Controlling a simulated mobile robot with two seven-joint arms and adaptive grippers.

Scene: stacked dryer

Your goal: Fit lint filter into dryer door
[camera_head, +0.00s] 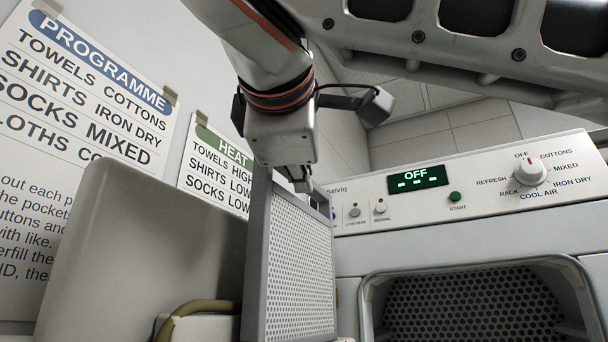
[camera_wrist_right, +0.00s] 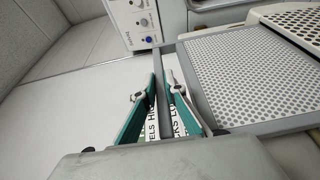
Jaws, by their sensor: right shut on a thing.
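The lint filter (camera_head: 300,270) is a flat grey frame with a perforated white face, standing upright in the middle of the head view. My right gripper (camera_head: 300,184) comes down from above and is shut on the filter's top edge. In the right wrist view its teal fingers (camera_wrist_right: 160,88) lie on either side of the grey edge of the filter (camera_wrist_right: 240,78). A pale panel (camera_head: 135,260), probably the open dryer door, stands behind and left of the filter. The filter's lower end is out of frame, so I cannot tell whether it touches the door. My left gripper is not in view.
The dryer's control panel (camera_head: 470,185) reads OFF; below it is the open drum (camera_head: 470,305). A yellow-green curved strip (camera_head: 195,307) shows low beside the filter. Wall charts (camera_head: 85,90) hang at left. A cream perforated part (camera_wrist_right: 300,22) lies beyond the filter in the wrist view.

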